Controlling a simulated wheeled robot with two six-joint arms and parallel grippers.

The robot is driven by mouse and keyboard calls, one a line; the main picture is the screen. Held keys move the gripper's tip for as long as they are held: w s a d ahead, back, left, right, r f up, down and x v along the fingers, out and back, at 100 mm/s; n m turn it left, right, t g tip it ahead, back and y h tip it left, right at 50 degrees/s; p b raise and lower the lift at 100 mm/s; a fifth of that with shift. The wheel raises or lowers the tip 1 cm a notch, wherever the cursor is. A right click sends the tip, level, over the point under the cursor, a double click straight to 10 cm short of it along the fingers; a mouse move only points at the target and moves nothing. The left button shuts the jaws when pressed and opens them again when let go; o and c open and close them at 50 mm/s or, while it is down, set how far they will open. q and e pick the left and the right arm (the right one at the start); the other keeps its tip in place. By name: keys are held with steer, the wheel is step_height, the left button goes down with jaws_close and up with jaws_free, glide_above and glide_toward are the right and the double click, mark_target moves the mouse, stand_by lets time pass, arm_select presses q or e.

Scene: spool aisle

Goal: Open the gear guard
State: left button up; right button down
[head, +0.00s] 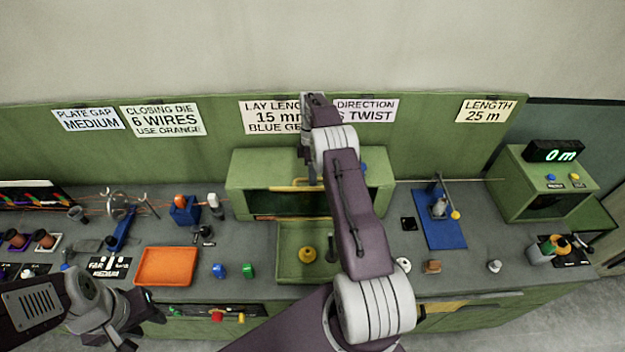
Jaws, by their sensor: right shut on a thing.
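The gear guard (262,168) is a green box-shaped cover at the middle back of the bench, with a yellow bar handle (290,187) along its front. A dark opening shows below the handle. My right gripper (312,181) reaches down over the guard from above and is shut on the yellow handle. My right arm hides part of the handle and the guard's right side. My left gripper (148,308) is at the lower left, in front of the bench near the orange tray, well away from the guard; its jaw gap is unclear.
In front of the guard, a green recessed tray (288,275) holds a yellow knob-like piece (307,254). An orange tray (166,267), blue piece (219,270) and green piece (249,270) sit to the left. A blue plate (440,235) with a lever and a green counter box (515,190) stand right.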

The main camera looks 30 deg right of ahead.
steer(key=c, duration=1.4)
jaws_free()
steer(key=shift+a+f, duration=0.1)
steer(key=shift+f, duration=0.1)
steer(key=shift+w, duration=0.2)
steer(key=shift+r+b, duration=0.5)
steer(key=shift+r, duration=0.05)
step_height(320, 180, up, 3)
steer(key=shift+s+f+b, duration=0.1)
steer(key=shift+s+b, duration=0.05)
steer(key=shift+b, duration=0.6)
steer(key=s+d+r+b, duration=0.4)
steer(key=s+r, duration=0.3)
steer(key=s, duration=0.3)
steer(key=shift+s+d+b, duration=0.25)
steer(key=shift+d+b, duration=0.05)
steer(key=shift+b, duration=0.3)
